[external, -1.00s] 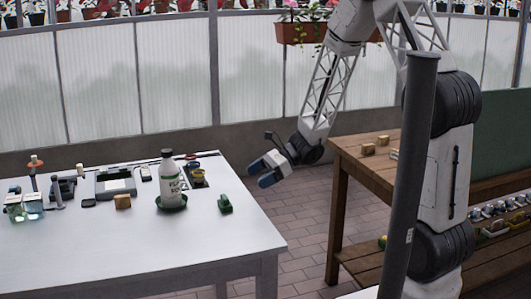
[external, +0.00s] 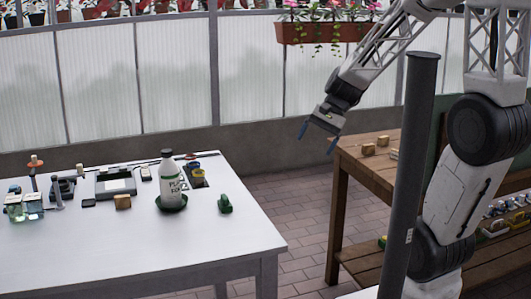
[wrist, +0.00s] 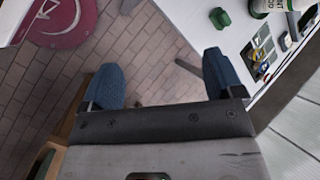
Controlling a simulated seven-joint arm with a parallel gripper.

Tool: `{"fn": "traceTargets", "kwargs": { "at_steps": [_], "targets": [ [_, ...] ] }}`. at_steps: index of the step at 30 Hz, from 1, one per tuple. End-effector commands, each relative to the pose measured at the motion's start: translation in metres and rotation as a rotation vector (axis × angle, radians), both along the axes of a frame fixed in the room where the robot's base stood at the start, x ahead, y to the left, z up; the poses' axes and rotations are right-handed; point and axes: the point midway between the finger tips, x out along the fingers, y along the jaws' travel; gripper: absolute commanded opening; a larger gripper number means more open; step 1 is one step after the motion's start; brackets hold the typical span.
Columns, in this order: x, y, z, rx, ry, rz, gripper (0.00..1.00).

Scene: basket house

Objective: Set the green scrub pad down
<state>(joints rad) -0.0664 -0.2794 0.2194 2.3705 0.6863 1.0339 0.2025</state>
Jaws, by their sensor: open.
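A small green block-like thing, which looks like the green scrub pad (external: 225,204), lies on the white table (external: 150,250) near its right edge. It also shows at the top of the wrist view (wrist: 220,17). My gripper (external: 318,137) is open, with its two blue fingers spread and nothing between them. It hangs in the air to the right of and above the white table, apart from the pad, near the wooden bench.
A white bottle (external: 168,180) stands in a green dish left of the pad. A wooden bench (external: 345,165) stands right, beside a dark post (external: 408,180). The table's front is clear.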

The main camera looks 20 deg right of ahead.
Motion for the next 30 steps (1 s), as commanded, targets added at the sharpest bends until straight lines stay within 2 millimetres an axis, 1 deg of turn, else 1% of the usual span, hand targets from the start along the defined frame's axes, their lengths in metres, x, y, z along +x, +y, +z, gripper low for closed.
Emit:
{"fn": "traceTargets", "kwargs": {
  "at_steps": [1, 3, 18, 24, 30],
  "targets": [
    [-0.008, -0.008, 0.007, -0.03, -0.035, 0.027, 0.87],
    [-0.018, -0.019, 0.015, -0.075, -0.082, 0.07, 0.87],
    [-0.087, -0.097, 0.064, -0.431, -0.382, 0.352, 0.87],
    [-0.106, -0.119, 0.078, -0.547, -0.454, 0.429, 0.87],
    [-0.114, -0.127, 0.083, -0.596, -0.481, 0.461, 0.87]
  ]
}}
